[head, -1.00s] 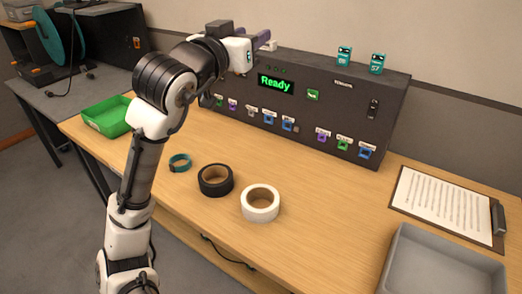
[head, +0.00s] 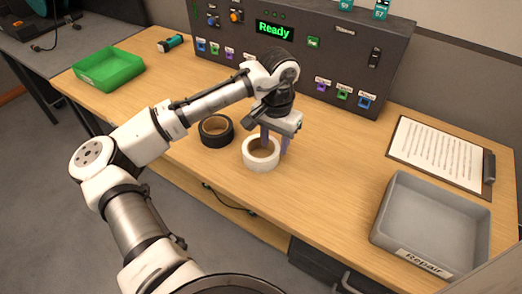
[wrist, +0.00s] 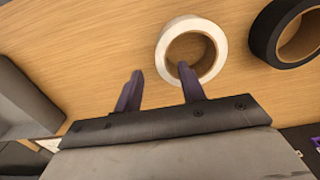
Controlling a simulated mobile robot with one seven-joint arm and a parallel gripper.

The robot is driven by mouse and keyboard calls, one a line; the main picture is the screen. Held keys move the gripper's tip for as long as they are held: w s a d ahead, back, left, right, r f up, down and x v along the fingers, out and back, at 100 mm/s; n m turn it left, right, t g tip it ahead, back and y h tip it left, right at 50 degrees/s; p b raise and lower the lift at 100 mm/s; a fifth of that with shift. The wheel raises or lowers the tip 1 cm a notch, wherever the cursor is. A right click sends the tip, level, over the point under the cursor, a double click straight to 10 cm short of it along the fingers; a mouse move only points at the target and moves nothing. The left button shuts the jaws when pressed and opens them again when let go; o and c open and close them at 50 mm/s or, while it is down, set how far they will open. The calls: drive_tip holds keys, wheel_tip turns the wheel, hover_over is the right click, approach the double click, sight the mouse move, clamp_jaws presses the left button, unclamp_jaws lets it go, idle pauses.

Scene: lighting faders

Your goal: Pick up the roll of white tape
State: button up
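The roll of white tape (head: 262,164) lies flat on the wooden table, in front of the console. My gripper (head: 275,148) points down at its right side and is open. One finger appears at the roll's hole and the other outside its right wall. In the wrist view, the open fingers (wrist: 160,69) stand apart. The right one overlaps the hole of the white roll (wrist: 165,45), and the left one is over bare table. I see no clear contact with the roll.
A roll of black tape (head: 215,139) lies close to the left of the white one. A green tray (head: 118,81) is at the far left, a grey Repair bin (head: 412,247) and clipboard (head: 437,152) at right. The console (head: 345,85) stands behind. Table between roll and bin is clear.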

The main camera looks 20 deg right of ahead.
sight(275, 154)
drive_tip(key=shift+w+d+f+p, duration=0.1)
drive_tip(key=shift+f+p, duration=0.3)
drive_tip(key=shift+f, duration=1.15)
drive_tip(key=shift+w+d+f+p, duration=0.1)
drive_tip(key=shift+f+p, duration=0.25)
drive_tip(key=shift+f, duration=1.2)
clamp_jaws()
